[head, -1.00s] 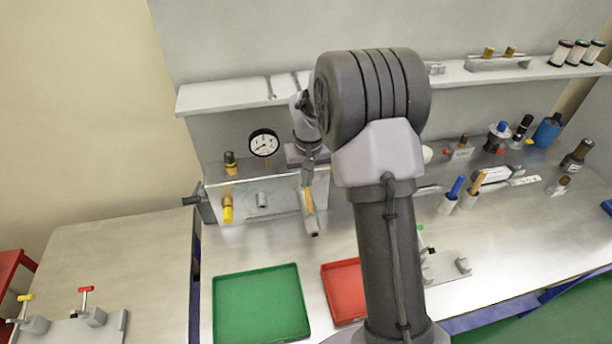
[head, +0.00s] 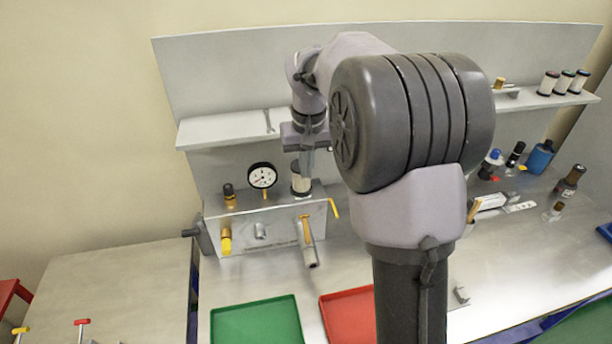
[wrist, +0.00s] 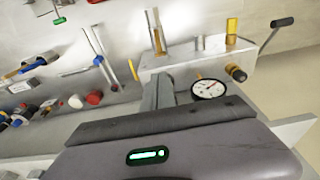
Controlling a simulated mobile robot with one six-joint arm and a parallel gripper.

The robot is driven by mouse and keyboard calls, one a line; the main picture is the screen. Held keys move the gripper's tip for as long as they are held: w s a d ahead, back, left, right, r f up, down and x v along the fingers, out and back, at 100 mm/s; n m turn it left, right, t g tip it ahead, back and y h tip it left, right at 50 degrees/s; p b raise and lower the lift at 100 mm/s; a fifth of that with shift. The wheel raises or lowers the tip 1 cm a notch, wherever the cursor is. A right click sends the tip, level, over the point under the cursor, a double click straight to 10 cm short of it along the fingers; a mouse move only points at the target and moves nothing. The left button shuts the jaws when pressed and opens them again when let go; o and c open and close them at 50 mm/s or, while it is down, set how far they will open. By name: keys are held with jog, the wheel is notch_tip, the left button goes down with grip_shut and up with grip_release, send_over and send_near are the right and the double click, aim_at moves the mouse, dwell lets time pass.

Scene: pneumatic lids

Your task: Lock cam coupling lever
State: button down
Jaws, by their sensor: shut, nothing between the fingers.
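A metal block (head: 275,238) on the bench carries the fittings. At its right front a grey coupling (head: 312,257) points out, with a yellow lever (head: 306,230) along it; the coupling also shows in the wrist view (wrist: 155,32). A second yellow lever (head: 334,208) stands at the block's right end. In the wrist view my gripper (wrist: 158,88) appears apart from the coupling. I cannot tell whether either lever is locked.
A shelf (head: 235,127) runs behind. Green tray (head: 258,322) and red tray (head: 347,305) lie in front.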

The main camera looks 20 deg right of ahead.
jog(key=b, duration=0.4)
send_near(304, 216)
jog(key=f+b, duration=0.1)
jog(key=f, duration=0.2)
jog(key=w+f+b, duration=0.1)
jog(key=f, duration=0.2)
jog(key=shift+w+d+f, duration=0.1)
jog(key=shift+d+f, duration=0.05)
jog(key=shift+f, duration=0.2)
